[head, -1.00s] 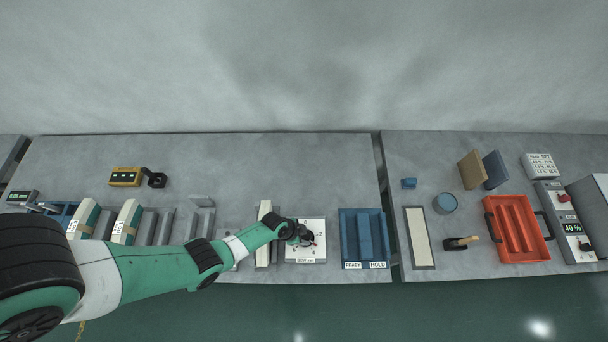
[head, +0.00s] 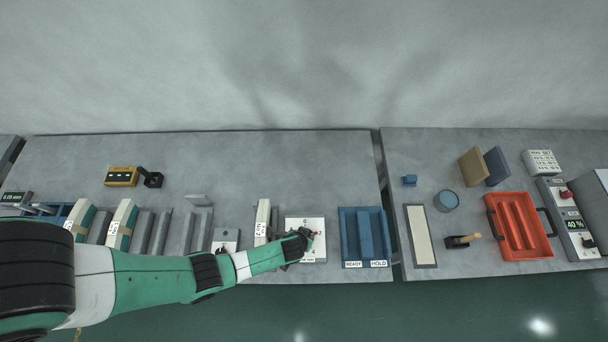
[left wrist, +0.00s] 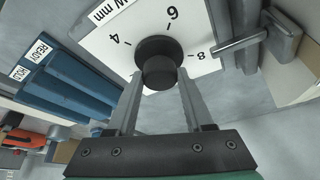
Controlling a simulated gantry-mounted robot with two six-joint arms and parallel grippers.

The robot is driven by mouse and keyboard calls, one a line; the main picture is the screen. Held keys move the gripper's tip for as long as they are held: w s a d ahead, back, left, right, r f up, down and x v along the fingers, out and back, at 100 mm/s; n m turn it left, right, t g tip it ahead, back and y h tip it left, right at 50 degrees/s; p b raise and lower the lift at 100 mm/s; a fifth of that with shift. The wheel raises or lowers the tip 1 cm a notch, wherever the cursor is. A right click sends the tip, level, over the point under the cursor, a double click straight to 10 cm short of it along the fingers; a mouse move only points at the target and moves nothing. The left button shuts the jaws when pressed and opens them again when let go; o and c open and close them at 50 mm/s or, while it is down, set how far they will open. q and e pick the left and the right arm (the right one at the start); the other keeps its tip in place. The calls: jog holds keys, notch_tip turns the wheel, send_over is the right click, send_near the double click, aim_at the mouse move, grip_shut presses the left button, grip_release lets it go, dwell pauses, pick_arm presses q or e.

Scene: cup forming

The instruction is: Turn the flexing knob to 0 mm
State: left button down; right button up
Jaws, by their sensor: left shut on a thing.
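The flexing knob (left wrist: 157,60) is a round black knob on a white dial plate (left wrist: 112,42) marked 4, 6 and 8, with "mm" lettering, in the left wrist view. The dial plate also shows in the head view (head: 318,224), partly under my arm. My left gripper (left wrist: 160,85) is shut on the knob, with one finger on each side. It also shows over the plate in the head view (head: 302,242). Which mark the knob points to, I cannot tell. My right gripper is out of view.
A blue tray (head: 347,226) labelled READY and HOLD stands right of the dial plate. An upright pale piece (head: 263,216) stands close on its left. A red tray (head: 493,225) lies on the right table. The table behind the dial is clear.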

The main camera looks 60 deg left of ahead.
pick_arm(q)
jog(key=shift+d+f+n, duration=0.1)
jog(key=shift+f+n, duration=0.1)
jog(key=shift+n, duration=0.3)
jog(key=shift+r+n+g+y, duration=0.15)
jog(key=shift+n+g+y, duration=0.15)
jog(key=shift+n+g, duration=0.15)
jog(key=shift+r+n, duration=0.1)
jog(key=shift+n, duration=0.85)
jog(key=n+g+y+p, duration=0.1)
jog(key=n, duration=0.1)
jog(key=shift+w+n, duration=0.15)
jog(key=shift+n, duration=0.25)
jog(key=n+g, duration=0.1)
jog(key=n, duration=0.1)
jog(key=shift+w+n+b, duration=0.1)
jog(key=shift+n+b, duration=0.2)
jog(key=shift+b, duration=0.1)
jog(key=n, duration=0.1)
jog(key=n+g+b, duration=0.1)
jog(key=shift+f+n, duration=0.2)
jog(key=shift+n, duration=0.1)
jog(key=shift+n+g+y+b, duration=0.3)
jog(key=shift+n+b, duration=0.1)
jog(key=shift+b, duration=0.15)
jog(key=shift+r, duration=0.15)
